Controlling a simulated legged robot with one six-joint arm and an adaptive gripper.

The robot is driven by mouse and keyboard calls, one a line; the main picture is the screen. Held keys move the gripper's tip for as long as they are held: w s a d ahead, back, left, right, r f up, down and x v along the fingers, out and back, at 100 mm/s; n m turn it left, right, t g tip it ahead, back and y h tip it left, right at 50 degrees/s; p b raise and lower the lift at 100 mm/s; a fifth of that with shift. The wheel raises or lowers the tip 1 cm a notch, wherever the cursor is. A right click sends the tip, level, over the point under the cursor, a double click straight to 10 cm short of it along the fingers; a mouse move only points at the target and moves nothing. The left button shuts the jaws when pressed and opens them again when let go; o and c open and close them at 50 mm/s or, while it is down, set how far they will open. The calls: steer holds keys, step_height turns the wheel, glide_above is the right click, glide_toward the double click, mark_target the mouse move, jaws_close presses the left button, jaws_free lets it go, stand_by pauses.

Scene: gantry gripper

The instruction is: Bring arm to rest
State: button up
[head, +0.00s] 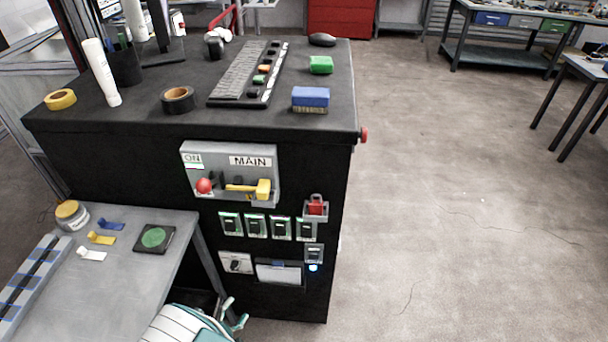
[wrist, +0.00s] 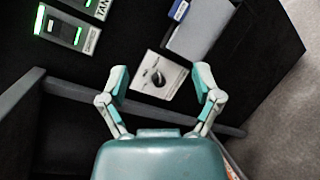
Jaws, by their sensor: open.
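My gripper (head: 234,312) shows at the bottom of the head view, low in front of the black cabinet (head: 120,155). In the wrist view my gripper (wrist: 160,84) is open, its two fingers spread apart with nothing between them. Beyond the fingertips, a white plate with a dark rotary knob (wrist: 155,76) sits on the cabinet front. The same knob plate also shows in the head view (head: 236,262).
A grey side table (head: 130,275) stands left of my arm, holding a green round pad (head: 154,237) and coloured clips. The cabinet front bears a MAIN switch panel (head: 230,172) and a row of lit switches (head: 255,226). Open floor (head: 450,220) lies to the right.

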steer(key=w+d+r+m+g+h, duration=0.1)
steer(key=w+d+r+m+g, duration=0.1)
steer(key=d+r+m+g, duration=0.5)
steer(key=w+d+r+g+h, duration=0.15)
steer(key=d+r, duration=0.35)
steer(key=r, duration=0.5)
steer(key=w+d+r+m+g, duration=0.35)
steer(key=d+r, duration=0.25)
steer(key=r, duration=0.3)
steer(key=s+d+r+m+t+y, duration=0.2)
steer(key=s+d+r+m+y, duration=0.7)
steer(key=s+d+r, duration=0.7)
step_height(320, 180, up, 2)
steer(key=shift+s+r+t+y, duration=0.15)
steer(key=shift+s+t+y, duration=0.25)
steer(key=shift+s, duration=0.8)
steer(key=shift+d+m, duration=0.1)
steer(key=shift+m, duration=0.15)
